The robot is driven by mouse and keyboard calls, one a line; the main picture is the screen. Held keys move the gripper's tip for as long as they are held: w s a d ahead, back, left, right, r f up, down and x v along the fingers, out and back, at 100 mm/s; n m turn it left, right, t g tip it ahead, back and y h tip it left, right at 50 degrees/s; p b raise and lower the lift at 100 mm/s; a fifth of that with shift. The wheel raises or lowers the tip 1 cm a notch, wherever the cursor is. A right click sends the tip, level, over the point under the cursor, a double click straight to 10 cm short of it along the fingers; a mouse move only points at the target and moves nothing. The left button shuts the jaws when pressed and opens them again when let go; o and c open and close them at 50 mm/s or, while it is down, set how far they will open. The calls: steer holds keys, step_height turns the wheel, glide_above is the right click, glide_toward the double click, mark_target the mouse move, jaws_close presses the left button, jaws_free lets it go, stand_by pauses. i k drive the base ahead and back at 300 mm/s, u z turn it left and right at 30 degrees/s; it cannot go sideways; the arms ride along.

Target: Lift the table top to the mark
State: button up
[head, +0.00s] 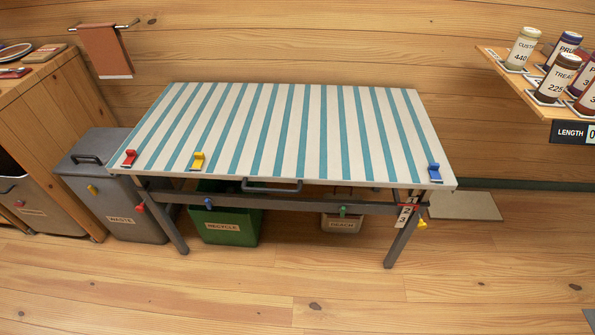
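The table top (283,130) is striped teal and white and lies on a grey metal frame in the middle of the head view. A grey handle (271,186) sits under its front edge. A white scale strip (404,215) with numbers and a red mark (409,204) stands at the front right leg, just under the top. Red (129,157), yellow (198,160) and blue (434,172) clips sit along the top's front edge. Several more coloured clips or knobs show along the lower frame. My gripper is not in view.
A grey waste bin (112,190) stands left of the table beside a wooden cabinet (62,120). A green recycle bin (225,228) and a small bin (341,224) stand under the table. A shelf (520,82) with jars juts in at right. The front floor is clear.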

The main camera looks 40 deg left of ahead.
mark_target(300, 134)
steer(key=u, duration=1.6)
